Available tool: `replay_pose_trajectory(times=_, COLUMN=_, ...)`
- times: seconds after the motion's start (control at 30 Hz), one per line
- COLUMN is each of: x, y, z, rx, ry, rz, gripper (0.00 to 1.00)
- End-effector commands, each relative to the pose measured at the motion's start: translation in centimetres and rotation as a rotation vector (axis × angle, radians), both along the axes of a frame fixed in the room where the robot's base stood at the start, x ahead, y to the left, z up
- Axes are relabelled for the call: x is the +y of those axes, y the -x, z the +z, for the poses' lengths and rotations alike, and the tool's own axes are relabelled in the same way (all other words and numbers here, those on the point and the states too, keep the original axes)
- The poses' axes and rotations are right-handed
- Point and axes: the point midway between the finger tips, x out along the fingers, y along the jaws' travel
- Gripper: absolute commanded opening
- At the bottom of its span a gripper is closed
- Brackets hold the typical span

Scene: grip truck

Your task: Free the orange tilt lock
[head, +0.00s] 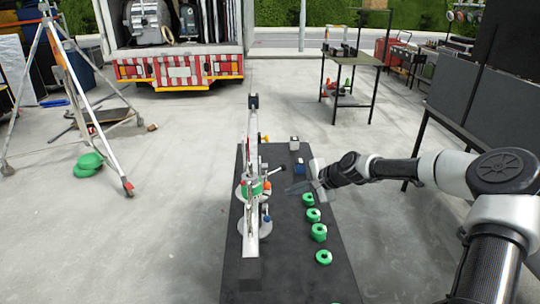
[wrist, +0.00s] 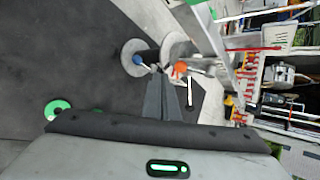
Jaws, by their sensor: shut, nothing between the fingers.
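The rig (head: 252,190), a pale upright arm with round plates, stands on a dark table (head: 290,270). The orange tilt lock (head: 267,186) is a small orange knob on its right side, near a green band. In the wrist view the orange lock (wrist: 180,67) shows just beyond the fingertips, beside a round grey plate. My gripper (head: 288,189) is right of the rig, pointing left at it. In the wrist view my gripper (wrist: 161,76) is shut and empty, its tips near the lock. I cannot tell whether they touch.
A blue knob (wrist: 137,59) sits on the rig left of the fingertips. Several green rings (head: 319,232) lie in a row on the table's right side.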

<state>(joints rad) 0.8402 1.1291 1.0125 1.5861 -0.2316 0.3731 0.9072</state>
Motion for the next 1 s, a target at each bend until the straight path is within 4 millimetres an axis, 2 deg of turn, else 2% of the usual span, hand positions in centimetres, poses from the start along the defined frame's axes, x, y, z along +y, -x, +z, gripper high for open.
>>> replay_pose_trajectory(times=0.03, x=-0.7, y=0.4, z=2.9, rx=-0.057, ry=0.055, rz=0.008, gripper=0.00)
replay_pose_trajectory(times=0.1, x=-1.1, y=0.7, z=4.6, rx=-0.133, ry=0.112, rz=0.024, gripper=0.00)
replay_pose_trajectory(times=0.2, x=-1.3, y=0.9, z=6.2, rx=-0.209, ry=0.159, rz=0.041, gripper=0.00)
replay_pose_trajectory(times=0.3, x=-1.2, y=0.9, z=6.6, rx=-0.242, ry=0.178, rz=0.051, gripper=0.00)
replay_pose_trajectory(times=0.47, x=-0.3, y=0.0, z=5.6, rx=-0.248, ry=0.179, rz=0.056, gripper=0.00)
replay_pose_trajectory(times=0.8, x=3.0, y=-4.4, z=1.2, rx=-0.245, ry=0.177, rz=0.054, gripper=0.00)
replay_pose_trajectory(times=1.0, x=4.8, y=-6.7, z=-0.5, rx=-0.247, ry=0.179, rz=0.054, gripper=0.00)
